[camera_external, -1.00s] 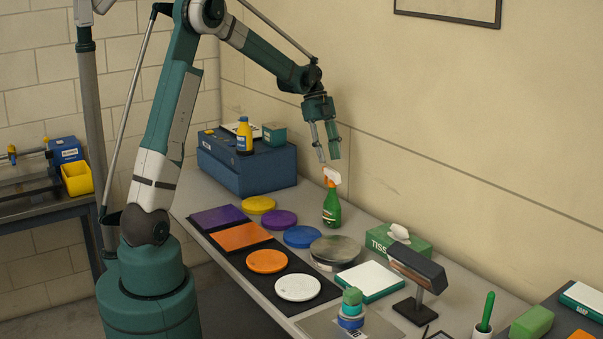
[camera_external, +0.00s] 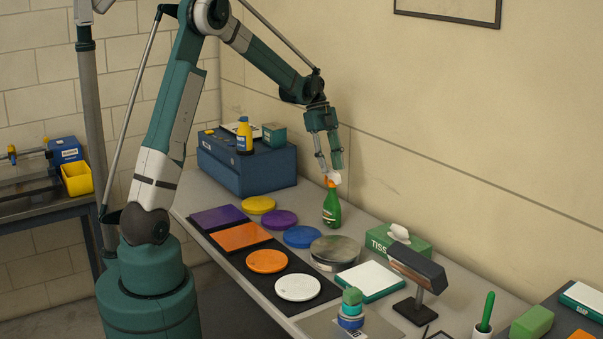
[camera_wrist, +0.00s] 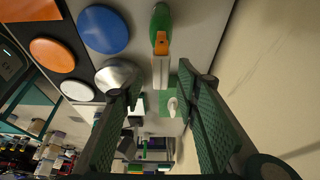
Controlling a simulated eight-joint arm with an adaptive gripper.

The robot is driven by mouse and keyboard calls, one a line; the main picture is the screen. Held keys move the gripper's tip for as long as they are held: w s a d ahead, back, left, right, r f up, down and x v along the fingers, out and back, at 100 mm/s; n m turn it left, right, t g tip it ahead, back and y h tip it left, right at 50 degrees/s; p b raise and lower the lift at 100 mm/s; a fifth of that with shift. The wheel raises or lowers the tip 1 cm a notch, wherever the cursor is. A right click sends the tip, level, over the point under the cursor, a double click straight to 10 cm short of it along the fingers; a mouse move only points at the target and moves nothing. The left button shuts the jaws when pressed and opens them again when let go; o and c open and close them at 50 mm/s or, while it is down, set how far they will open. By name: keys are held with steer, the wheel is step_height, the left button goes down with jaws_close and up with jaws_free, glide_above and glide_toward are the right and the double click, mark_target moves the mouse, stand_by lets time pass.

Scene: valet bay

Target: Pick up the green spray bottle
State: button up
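The green spray bottle (camera_external: 332,209) stands upright on the table near the wall, with a white and orange spray head. My gripper (camera_external: 331,176) points down over it, with its fingertips around the height of the spray head. In the wrist view the bottle (camera_wrist: 161,30) shows at the top, its head pointing down the picture. The two fingers of my gripper (camera_wrist: 158,88) are spread wide, with nothing clasped between them. The fingers partly overlap the spray head in the external view, and I cannot tell whether they touch it.
A blue toolbox (camera_external: 240,168) stands behind left. A metal disc (camera_external: 335,250), a blue disc (camera_external: 302,237) and a purple disc (camera_external: 280,219) lie near the bottle. A green tissue box (camera_external: 397,243) stands to its right. The wall (camera_external: 450,170) is close behind.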

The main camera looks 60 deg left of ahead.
mark_target(332, 171)
steer(key=shift+x, duration=1.95)
